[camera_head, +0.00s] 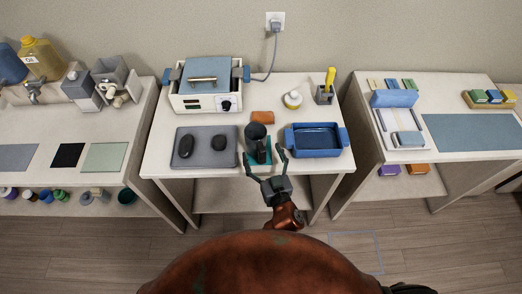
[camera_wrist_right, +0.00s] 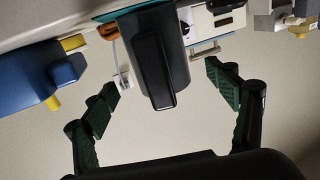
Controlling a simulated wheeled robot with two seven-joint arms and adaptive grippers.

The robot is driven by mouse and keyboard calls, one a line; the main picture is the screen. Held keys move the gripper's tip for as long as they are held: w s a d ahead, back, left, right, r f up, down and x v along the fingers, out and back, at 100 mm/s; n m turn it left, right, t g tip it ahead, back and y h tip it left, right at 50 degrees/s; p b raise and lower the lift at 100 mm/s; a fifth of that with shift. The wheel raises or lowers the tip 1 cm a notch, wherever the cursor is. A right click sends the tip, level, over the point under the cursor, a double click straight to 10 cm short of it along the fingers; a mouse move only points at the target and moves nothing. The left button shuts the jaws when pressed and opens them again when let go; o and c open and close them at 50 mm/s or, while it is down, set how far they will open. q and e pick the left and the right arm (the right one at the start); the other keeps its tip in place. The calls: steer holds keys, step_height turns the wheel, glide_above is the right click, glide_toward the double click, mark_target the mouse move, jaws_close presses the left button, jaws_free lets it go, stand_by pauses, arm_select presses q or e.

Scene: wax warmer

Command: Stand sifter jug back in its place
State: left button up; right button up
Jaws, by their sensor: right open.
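The dark grey sifter jug (camera_head: 256,133) stands upright on the middle table, near its front edge, with a teal piece (camera_head: 264,156) at its foot. In the right wrist view the jug (camera_wrist_right: 187,62) hangs from the top of the tilted picture, its black handle (camera_wrist_right: 154,70) facing the camera. My right gripper (camera_head: 265,157) is open, its fingers on either side of the jug's near side. In the right wrist view the fingers (camera_wrist_right: 160,85) flank the handle with clear gaps and hold nothing. My left gripper is not in view.
A grey mat (camera_head: 222,159) with two dark oval pieces lies left of the jug. A blue tray (camera_head: 343,143) stands close on the right.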

steer(key=shift+v, duration=1.25)
steer(key=v, duration=1.2)
steer(key=s+d+f+g+h, duration=0.1)
steer(key=s+d+f+g, duration=0.15)
steer(key=f, duration=1.45)
steer(key=s+d+f+g, duration=0.1)
steer(key=f+g, duration=0.3)
steer(key=f, duration=1.2)
steer(key=s+d+f+g+h, duration=0.15)
steer(key=s+d+f, duration=0.35)
steer(key=f, duration=0.5)
steer(key=s+d+f+g+h, duration=0.15)
steer(key=s+d+f, duration=0.3)
steer(key=f, duration=0.55)
steer(key=s+d+f+g, duration=0.2)
steer(key=s+d+f, duration=0.2)
steer(key=s, duration=0.4)
steer(key=s+d+f+m+g+h, duration=0.1)
steer(key=s+d+f+g, duration=0.1)
steer(key=s+d+f, duration=0.3)
steer(key=s+d+f+m+g, duration=0.1)
steer(key=s+d+f+g, duration=0.2)
steer(key=s, duration=0.8)
steer(key=d+f, duration=0.1)
steer(key=d, duration=0.1)
steer(key=shift+s+d+f, duration=0.3)
steer(key=shift+d+f, duration=0.05)
steer(key=shift+f, duration=0.05)
